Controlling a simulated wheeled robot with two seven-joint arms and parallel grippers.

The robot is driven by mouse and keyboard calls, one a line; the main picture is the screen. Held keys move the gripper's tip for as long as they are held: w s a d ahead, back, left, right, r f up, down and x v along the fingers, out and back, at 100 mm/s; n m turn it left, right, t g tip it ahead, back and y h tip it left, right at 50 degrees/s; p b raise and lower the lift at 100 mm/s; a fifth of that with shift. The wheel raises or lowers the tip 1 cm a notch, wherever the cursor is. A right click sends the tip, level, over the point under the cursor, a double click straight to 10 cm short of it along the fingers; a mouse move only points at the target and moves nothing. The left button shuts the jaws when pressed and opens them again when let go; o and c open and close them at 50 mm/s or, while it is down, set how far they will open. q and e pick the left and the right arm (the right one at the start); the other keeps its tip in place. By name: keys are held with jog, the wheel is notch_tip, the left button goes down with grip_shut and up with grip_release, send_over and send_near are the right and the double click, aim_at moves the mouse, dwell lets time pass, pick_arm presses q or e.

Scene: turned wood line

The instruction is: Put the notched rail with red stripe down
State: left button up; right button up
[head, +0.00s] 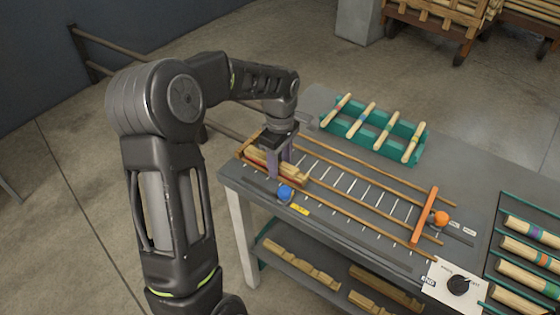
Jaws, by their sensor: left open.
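The notched rail with red stripe (290,174) lies at the left end of the slatted wooden-railed track on the grey table. A red band shows along its near side. My left gripper (278,168) points down over the rail, with its fingers around the rail's middle. It is open, and the fingers hide part of the rail. I cannot tell whether they touch it. My right gripper is not in view.
A blue knob (285,192) sits beside the track's near edge. An orange crossbar (425,214) spans the track's right part, with an orange knob (441,218). A green rack (398,151) holds several turned pieces behind. A dial panel (457,284) is at front right. Notched rails (300,262) lie on the lower shelf.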

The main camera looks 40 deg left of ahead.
aim_at(280, 164)
pick_arm(q)
jog(key=shift+r+p, duration=0.5)
jog(key=shift+r, duration=0.4)
notch_tip(280, 164, up, 11)
jog(key=shift+r+b, duration=0.2)
jog(key=shift+b, duration=0.1)
dwell(0.3)
